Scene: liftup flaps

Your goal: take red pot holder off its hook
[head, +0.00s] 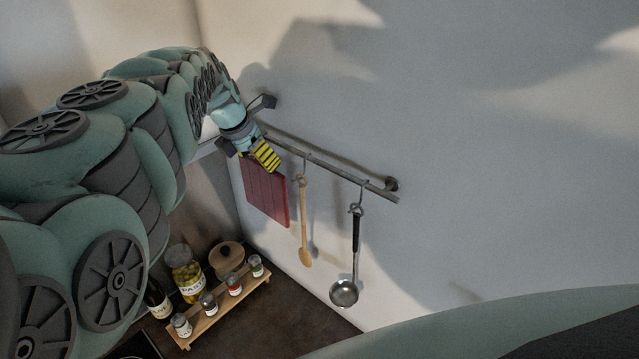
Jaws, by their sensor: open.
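The red pot holder (266,197) hangs flat near the wall, below the left part of the hanging rail (330,168). Its top edge and its hook are hidden behind my gripper. My gripper (266,158), with a yellow-and-black striped part, is at the pot holder's top, in front of the rail's left end. It is open. Whether it touches the pot holder or the hook cannot be told from this view.
A wooden spoon (304,225) and a steel ladle (344,291) hang from the rail to the right. Below stand a wooden spice rack (211,318) with several jars, a pasta jar (188,277) and a lidded pot (226,257). The wall right of the ladle is bare.

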